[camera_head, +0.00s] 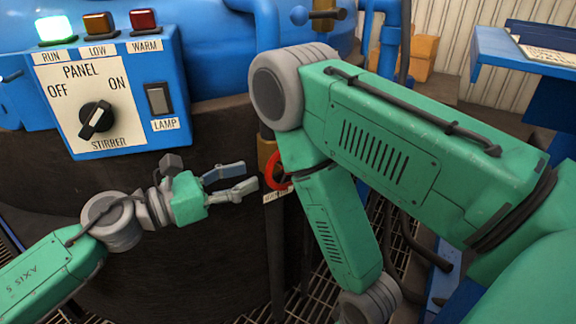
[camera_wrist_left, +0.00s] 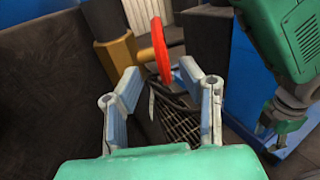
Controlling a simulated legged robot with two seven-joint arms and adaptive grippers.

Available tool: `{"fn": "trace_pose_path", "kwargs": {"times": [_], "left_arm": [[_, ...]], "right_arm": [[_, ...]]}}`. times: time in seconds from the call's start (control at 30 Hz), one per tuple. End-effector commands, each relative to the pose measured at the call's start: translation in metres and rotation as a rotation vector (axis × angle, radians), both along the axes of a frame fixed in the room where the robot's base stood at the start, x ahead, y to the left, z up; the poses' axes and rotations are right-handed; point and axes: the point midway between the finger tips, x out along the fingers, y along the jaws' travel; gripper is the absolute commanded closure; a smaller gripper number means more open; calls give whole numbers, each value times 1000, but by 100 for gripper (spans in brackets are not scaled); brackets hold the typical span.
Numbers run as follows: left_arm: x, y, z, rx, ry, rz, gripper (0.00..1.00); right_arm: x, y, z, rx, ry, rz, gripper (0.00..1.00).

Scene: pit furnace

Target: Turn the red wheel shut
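The red wheel (camera_head: 273,171) shows in the head view, partly hidden behind my right arm. In the left wrist view the red wheel (camera_wrist_left: 161,50) is seen nearly edge-on, mounted on a brass valve body (camera_wrist_left: 120,52). My left gripper (camera_head: 246,178) is open and empty, just left of the wheel, its fingers pointing toward it. In the left wrist view the open fingers (camera_wrist_left: 168,88) lie below the wheel, with no visible contact. My right gripper is outside the head view; part of my right arm shows at the right in the left wrist view, but its fingers are unclear.
A blue control panel (camera_head: 134,70) with lit green lamp and a black knob stands at the upper left on the dark furnace wall (camera_head: 215,262). A floor grating (camera_wrist_left: 184,128) lies below. My right arm fills the space right of the wheel. A blue bench (camera_head: 505,52) stands farther right.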

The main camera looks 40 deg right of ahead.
Motion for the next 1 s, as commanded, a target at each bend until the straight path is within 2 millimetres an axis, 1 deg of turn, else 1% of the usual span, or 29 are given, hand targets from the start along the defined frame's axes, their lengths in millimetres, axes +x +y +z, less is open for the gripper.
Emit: {"fn": "trace_pose_path", "kwargs": {"times": [0.03,0.2,0.4,0.53,0.7,0.93,0.97,1.0], "left_arm": [[-1,-11,-1,-2,-1,-2,66],[-4,-42,0,-9,-1,-2,66],[-7,-75,1,-11,-1,0,66],[-8,-94,-1,-5,-2,-1,66],[-9,-104,0,-2,-1,-1,66],[-8,-99,2,-8,0,0,66],[-8,-99,2,-9,0,0,73],[-8,-98,2,-10,0,0,87]], "right_arm": [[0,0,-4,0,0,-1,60],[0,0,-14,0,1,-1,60],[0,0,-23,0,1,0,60],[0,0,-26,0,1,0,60],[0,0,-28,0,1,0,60],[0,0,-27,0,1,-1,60],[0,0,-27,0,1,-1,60],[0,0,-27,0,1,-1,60]]}}
